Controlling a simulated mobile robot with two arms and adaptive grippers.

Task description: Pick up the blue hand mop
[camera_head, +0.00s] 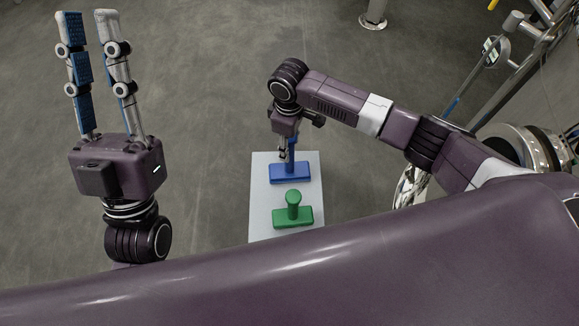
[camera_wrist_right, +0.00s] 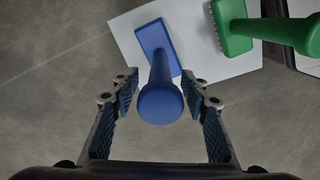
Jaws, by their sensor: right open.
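The blue hand mop (camera_head: 290,172) stands on a white board (camera_head: 262,214) with its handle up. In the right wrist view the blue hand mop (camera_wrist_right: 160,88) shows its round handle end between the two fingers. My right gripper (camera_head: 287,152) is over the mop, and in the right wrist view my right gripper (camera_wrist_right: 162,92) is open, with a gap on each side of the handle. My left gripper (camera_head: 88,20) is raised at the left, pointing away from the board, its fingers apart and empty.
A green hand mop (camera_head: 293,208) stands on the same board, nearer to me; it also shows in the right wrist view (camera_wrist_right: 265,32). Metal pipes and tank parts (camera_head: 525,140) fill the right side. A metal foot (camera_head: 373,20) stands at the back. The floor around the board is largely clear.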

